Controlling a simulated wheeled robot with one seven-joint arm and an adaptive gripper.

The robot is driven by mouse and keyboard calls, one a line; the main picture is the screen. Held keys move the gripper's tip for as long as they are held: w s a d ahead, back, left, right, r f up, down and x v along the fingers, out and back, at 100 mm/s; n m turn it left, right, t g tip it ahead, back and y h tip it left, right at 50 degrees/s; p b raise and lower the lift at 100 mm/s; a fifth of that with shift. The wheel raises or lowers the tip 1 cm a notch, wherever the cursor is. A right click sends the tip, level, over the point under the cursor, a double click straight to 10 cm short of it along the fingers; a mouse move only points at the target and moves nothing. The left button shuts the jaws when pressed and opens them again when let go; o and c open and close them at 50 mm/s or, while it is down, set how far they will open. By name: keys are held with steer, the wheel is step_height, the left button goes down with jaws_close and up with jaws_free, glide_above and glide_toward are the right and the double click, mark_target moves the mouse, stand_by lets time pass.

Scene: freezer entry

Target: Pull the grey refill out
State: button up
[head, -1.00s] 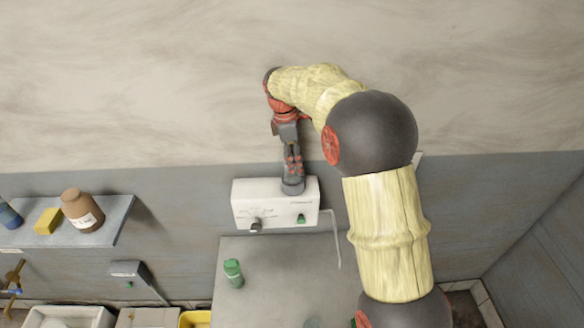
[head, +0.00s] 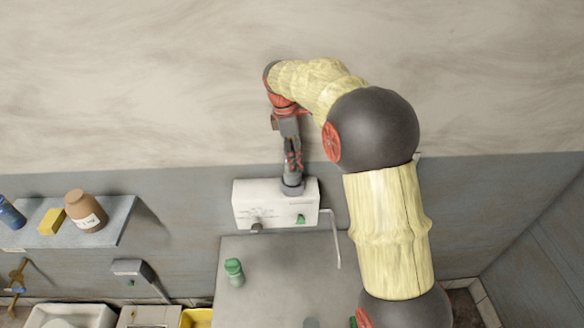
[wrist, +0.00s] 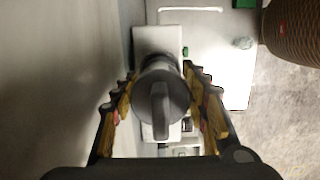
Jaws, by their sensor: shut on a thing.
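The grey refill (head: 292,187) is a dark grey round piece standing at the top of a white wall box (head: 250,205). In the wrist view the grey refill (wrist: 163,105) shows end-on, with a raised bar across it. My gripper (head: 292,168) comes down on it from above and is shut on it, with a finger on each side in the wrist view (wrist: 161,82). The refill still meets the box; how deep its lower end sits is hidden.
A grey counter (head: 280,285) lies below the box and holds a green-capped bottle (head: 234,271). A bent pale rod (head: 336,240) hangs at the box's right. A shelf (head: 115,222) at left holds a brown jar (head: 85,212) and a yellow block (head: 52,221). The wall above is clear.

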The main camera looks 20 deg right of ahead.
steer(key=shift+r+p, duration=1)
steer(key=shift+r, duration=0.55)
steer(key=shift+s+f, duration=0.1)
steer(key=shift+f, duration=0.05)
